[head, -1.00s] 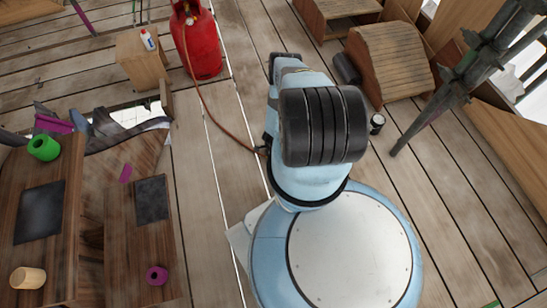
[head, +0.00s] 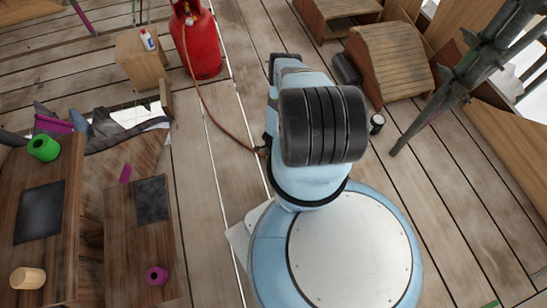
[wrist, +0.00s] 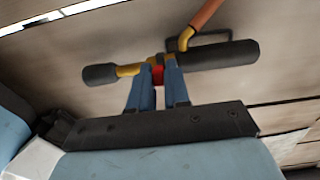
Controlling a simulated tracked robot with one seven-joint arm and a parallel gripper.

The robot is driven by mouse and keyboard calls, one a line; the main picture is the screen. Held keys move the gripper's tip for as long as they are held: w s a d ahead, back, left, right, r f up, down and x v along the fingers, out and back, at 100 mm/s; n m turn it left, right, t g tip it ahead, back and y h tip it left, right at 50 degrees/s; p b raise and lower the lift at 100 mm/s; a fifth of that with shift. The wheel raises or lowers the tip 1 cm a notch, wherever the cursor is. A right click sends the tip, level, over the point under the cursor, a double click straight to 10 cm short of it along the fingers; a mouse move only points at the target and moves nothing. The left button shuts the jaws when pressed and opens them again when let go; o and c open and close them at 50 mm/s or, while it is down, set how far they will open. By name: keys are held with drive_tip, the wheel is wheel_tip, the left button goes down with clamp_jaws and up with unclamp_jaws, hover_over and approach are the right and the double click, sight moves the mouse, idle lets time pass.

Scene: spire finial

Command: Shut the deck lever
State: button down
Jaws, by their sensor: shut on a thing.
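My gripper (wrist: 159,80) shows in the wrist view, its two blue fingers closed at the middle of a torch-like fitting. A small red piece (wrist: 157,73), which looks like the lever, is between the fingertips. The fitting has a long black grip (wrist: 222,56) on the right, brass parts, and a black end (wrist: 99,76) on the left. It lies on or just above the deck; I cannot tell which. The lever's angle is hidden by the fingers. In the head view my own arm hides the gripper and most of the fitting.
An orange-brown hose (head: 208,108) runs from a red gas cylinder (head: 199,42) to the fitting; its end shows in the wrist view (wrist: 206,14). A dark wire frame (wrist: 200,38) is beside the grip. A small can (head: 376,123) and scaffold pole (head: 430,100) stand right.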

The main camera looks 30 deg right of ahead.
drive_tip(key=shift+s+d+y, duration=0.1)
drive_tip(key=shift+d+y, duration=0.05)
drive_tip(key=shift+y, duration=0.15)
drive_tip(key=shift+s+d+y, duration=0.35)
drive_tip(key=shift+d+y, duration=0.05)
drive_tip(key=shift+y, duration=0.5)
drive_tip(key=shift+w+d+t+y, duration=0.2)
drive_tip(key=shift+w+t+y, duration=0.1)
drive_tip(key=shift+t, duration=0.1)
drive_tip(key=c, duration=1.2)
unclamp_jaws()
drive_tip(key=shift+o, duration=0.2)
drive_tip(key=shift+r, duration=0.1)
drive_tip(key=v, duration=1.3)
drive_tip(key=shift+d+r, duration=0.15)
drive_tip(key=shift+r, duration=0.1)
drive_tip(key=shift+s, duration=0.1)
